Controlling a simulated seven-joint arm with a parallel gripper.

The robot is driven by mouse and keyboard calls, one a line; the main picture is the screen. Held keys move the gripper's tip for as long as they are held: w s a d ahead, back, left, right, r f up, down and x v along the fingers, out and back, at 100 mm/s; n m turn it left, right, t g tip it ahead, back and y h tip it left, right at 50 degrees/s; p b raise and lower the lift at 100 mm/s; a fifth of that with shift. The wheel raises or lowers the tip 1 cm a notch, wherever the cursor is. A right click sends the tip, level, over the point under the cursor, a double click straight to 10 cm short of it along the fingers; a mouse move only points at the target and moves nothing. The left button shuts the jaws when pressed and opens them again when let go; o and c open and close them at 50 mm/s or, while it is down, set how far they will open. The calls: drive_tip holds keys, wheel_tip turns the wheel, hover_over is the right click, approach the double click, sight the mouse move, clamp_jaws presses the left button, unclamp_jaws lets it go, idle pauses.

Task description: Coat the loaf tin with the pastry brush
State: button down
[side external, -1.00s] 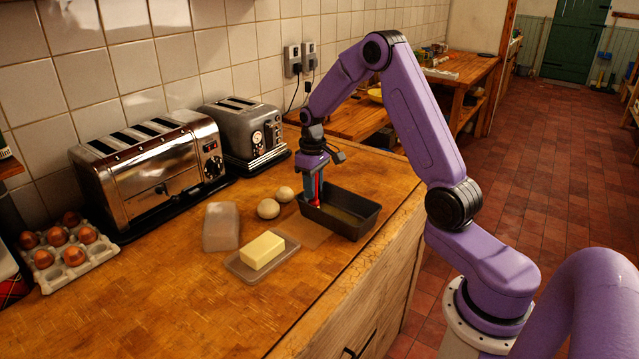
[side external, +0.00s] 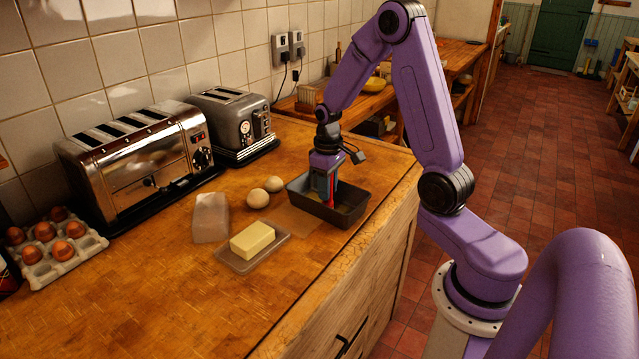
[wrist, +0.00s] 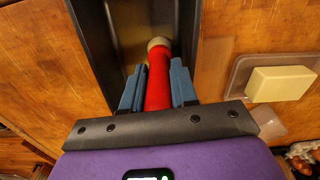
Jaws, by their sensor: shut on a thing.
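The dark loaf tin (side external: 345,215) sits on the wooden counter near its right edge. In the wrist view the tin (wrist: 96,40) runs up the picture ahead of my gripper, with a yellowish patch on its floor. My gripper (side external: 328,200) points down over the left part of the tin. It is shut on the red handle of the pastry brush (wrist: 158,78), which lies between the two blue fingers. The brush's pale tip (wrist: 159,43) shows over the tin's floor. Whether the bristles touch the floor I cannot tell.
A butter block (side external: 252,238) on a dish, two pale round dough-like balls (side external: 258,198) and a wrapped greyish block (side external: 211,217) stand left of the tin. Two toasters (side external: 140,160) and an egg tray (side external: 50,262) line the wall. The front left counter is clear.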

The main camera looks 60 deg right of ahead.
drive_tip(key=shift+s+a, duration=0.2)
drive_tip(key=shift+s, duration=2.45)
drive_tip(key=shift+w+d, duration=0.2)
drive_tip(key=shift+w, duration=2.1)
drive_tip(key=shift+w+d, duration=0.15)
drive_tip(key=shift+w, duration=2.2)
drive_tip(key=shift+w+d, duration=0.2)
drive_tip(key=shift+w, duration=2.1)
drive_tip(key=shift+s+d, duration=0.1)
drive_tip(key=shift+d, duration=1.75)
drive_tip(key=shift+s+d, duration=0.2)
drive_tip(key=shift+s+a, duration=0.2)
drive_tip(key=shift+s, duration=2.05)
drive_tip(key=shift+s+a, duration=0.2)
drive_tip(key=shift+s, duration=2.1)
drive_tip(key=shift+s+a, duration=0.2)
drive_tip(key=shift+s, duration=2.05)
wheel_tip(320, 180, up, 8)
wheel_tip(320, 180, down, 6)
drive_tip(key=shift+s, duration=0.35)
drive_tip(key=shift+f, duration=0.5)
